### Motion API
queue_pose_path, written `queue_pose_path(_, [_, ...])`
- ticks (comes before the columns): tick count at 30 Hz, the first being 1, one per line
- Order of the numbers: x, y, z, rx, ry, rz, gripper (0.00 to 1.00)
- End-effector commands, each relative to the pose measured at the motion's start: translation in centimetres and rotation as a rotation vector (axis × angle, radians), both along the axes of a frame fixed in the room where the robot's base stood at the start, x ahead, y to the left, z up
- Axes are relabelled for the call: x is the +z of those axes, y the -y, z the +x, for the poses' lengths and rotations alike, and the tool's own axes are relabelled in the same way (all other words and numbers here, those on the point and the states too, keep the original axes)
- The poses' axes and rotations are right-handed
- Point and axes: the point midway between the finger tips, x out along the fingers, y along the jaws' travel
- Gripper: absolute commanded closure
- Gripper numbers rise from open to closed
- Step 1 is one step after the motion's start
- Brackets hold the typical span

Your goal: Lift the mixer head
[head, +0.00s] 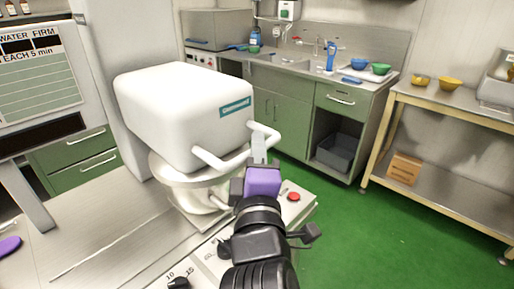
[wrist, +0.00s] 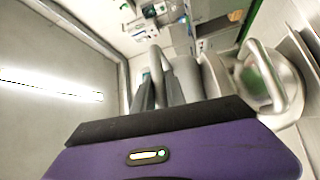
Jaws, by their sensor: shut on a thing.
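The mixer head (head: 178,112) is a large white rounded block with a teal label, standing on the steel counter in the head view. A white bar handle (head: 222,162) projects from its front. My gripper (head: 260,148), with a purple body, reaches up to the right end of this handle and is shut on it. In the wrist view, the gripper's grey fingers (wrist: 160,92) close around a pale bar. A metal mixer bowl (head: 192,190) sits below the head. The head appears level. The exact finger contact is small and partly hidden.
A steel counter (head: 95,225) spreads left of the mixer. A control panel with a red button (head: 294,196) lies beside my arm. Green cabinets with a sink (head: 285,62) stand behind. A side table (head: 455,98) stands at right, with open green floor (head: 365,230) before it.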

Motion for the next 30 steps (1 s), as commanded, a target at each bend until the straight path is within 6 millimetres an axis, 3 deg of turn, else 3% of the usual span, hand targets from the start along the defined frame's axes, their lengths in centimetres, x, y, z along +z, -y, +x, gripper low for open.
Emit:
queue_pose_path(18, [11.9,0.0,0.0,0.002,0.013,0.006,1.0])
queue_pose_path(24, [14.8,0.0,0.0,0.001,0.012,0.005,1.0])
queue_pose_path(30, [16.4,-0.1,0.0,0.003,0.01,0.005,1.0])
